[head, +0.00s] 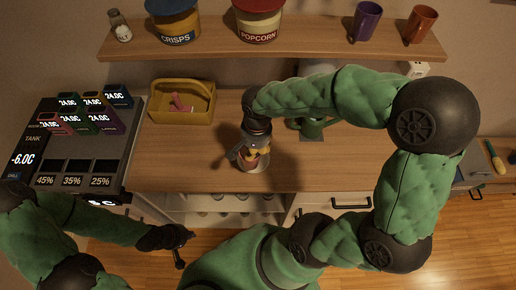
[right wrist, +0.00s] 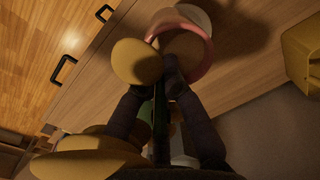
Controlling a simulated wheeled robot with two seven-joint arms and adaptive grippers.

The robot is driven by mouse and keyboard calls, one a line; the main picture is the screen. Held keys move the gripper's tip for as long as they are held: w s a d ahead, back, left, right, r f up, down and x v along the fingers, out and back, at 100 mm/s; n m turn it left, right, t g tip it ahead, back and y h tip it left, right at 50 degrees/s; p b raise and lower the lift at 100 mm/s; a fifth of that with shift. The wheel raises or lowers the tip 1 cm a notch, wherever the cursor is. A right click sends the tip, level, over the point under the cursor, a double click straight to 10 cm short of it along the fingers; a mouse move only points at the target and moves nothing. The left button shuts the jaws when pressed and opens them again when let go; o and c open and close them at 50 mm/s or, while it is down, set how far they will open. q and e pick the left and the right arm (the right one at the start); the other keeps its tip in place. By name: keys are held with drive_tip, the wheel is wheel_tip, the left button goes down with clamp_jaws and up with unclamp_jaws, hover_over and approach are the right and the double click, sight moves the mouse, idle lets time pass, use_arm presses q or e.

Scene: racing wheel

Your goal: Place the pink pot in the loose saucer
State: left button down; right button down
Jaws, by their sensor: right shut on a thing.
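The pink pot (right wrist: 207,56) shows in the right wrist view with a pink rim and brown inside. Rounded yellow pieces, which look like parts of a plant, are in front of it. My right gripper (right wrist: 167,76) is shut on the pot at its rim. In the head view my right gripper (head: 249,143) is over the middle of the counter, largely covering the pot. A pale saucer (head: 257,168) shows under the pot; whether they touch I cannot tell. A pale edge also shows behind the pot in the right wrist view (right wrist: 196,14). My left gripper (head: 181,246) looks open and empty, in front of the counter.
A yellow basket (head: 182,116) with a pink item stands on the counter (head: 180,170), left of the pot. A green watering can (head: 312,128) stands to the right. A display unit (head: 75,150) is at far left. A shelf (head: 320,45) with tubs and cups runs above.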

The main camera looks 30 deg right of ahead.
drive_tip(key=w+d+f+b, duration=0.1)
drive_tip(key=w+d+f, duration=0.2)
drive_tip(key=f, duration=0.6)
drive_tip(key=shift+w+d+f, duration=0.2)
drive_tip(key=shift+w+d, duration=0.2)
drive_tip(key=shift+w, duration=0.5)
drive_tip(key=shift+f, duration=0.15)
drive_tip(key=c, duration=1.4)
unclamp_jaws()
drive_tip(key=shift+b, duration=0.3)
drive_tip(key=shift+o, duration=0.2)
drive_tip(key=shift+s, duration=0.1)
